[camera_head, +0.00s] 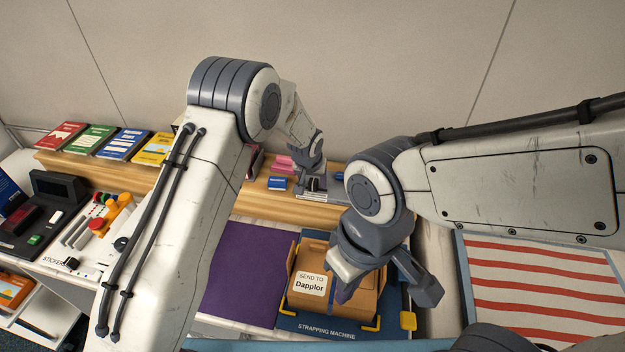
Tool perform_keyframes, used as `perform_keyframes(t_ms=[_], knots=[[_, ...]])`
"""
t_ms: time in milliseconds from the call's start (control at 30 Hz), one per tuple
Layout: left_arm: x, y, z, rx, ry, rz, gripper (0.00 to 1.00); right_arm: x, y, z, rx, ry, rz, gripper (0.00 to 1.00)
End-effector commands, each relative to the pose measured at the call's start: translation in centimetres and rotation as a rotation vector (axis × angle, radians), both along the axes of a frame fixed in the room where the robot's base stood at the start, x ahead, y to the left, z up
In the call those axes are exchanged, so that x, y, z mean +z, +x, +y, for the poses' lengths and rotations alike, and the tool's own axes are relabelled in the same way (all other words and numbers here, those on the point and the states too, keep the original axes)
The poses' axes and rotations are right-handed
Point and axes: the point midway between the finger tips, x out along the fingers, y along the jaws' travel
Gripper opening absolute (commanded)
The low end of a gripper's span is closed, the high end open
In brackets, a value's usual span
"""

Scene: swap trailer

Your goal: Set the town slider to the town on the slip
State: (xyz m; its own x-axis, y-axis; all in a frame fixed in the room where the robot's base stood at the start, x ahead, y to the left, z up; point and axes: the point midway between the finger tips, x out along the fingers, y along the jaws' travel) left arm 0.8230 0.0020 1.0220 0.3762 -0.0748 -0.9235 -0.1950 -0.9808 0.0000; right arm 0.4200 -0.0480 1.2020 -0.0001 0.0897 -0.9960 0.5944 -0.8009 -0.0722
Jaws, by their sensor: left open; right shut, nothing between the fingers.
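The slip (311,284) reads "SEND TO Dapplor". It is on a brown parcel (350,303) that sits in the blue strapping machine. A control panel at the left has grey slots (80,230) and small coloured knobs; I cannot make out which is the town slider, its setting or any town names. My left gripper (313,184) is small in view and open at the back shelf, by a grey item there. My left arm crosses in front of part of the panel. My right gripper (388,285) is shut and empty above the parcel, hiding part of it.
The strapping machine (312,328) has yellow corner pieces. A purple mat (240,270) lies left of it, and a red-and-white striped surface (540,290) lies right. Several coloured booklets (122,143) line the wooden shelf (80,168). A dark device (57,187) stands far left.

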Motion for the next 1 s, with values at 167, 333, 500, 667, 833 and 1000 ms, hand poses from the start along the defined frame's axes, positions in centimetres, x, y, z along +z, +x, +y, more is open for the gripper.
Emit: perform_keyframes(t_ms=[167,333,500,667,833,1000], knots=[[0.01,-0.03,0.01,0.000,0.000,0.000,0.28,-0.01,0.00,0.00,0.000,0.000,0.000,0.00],[0.02,-0.04,0.01,0.000,0.000,0.001,0.00,-0.01,0.00,0.00,0.000,0.000,0.000,0.00],[0.03,-0.04,0.01,0.000,0.000,0.001,0.00,-0.01,0.00,0.00,0.000,0.000,0.000,0.00],[0.03,-0.05,0.01,0.000,0.000,0.001,0.00,-0.01,0.00,0.00,0.000,0.000,0.000,0.00],[0.03,-0.06,0.01,0.000,0.000,0.001,0.00,-0.01,0.00,0.00,0.000,0.000,0.000,0.00],[0.04,-0.06,0.00,0.000,0.000,0.001,0.00,-0.01,0.00,0.00,0.000,0.000,0.000,0.00]])
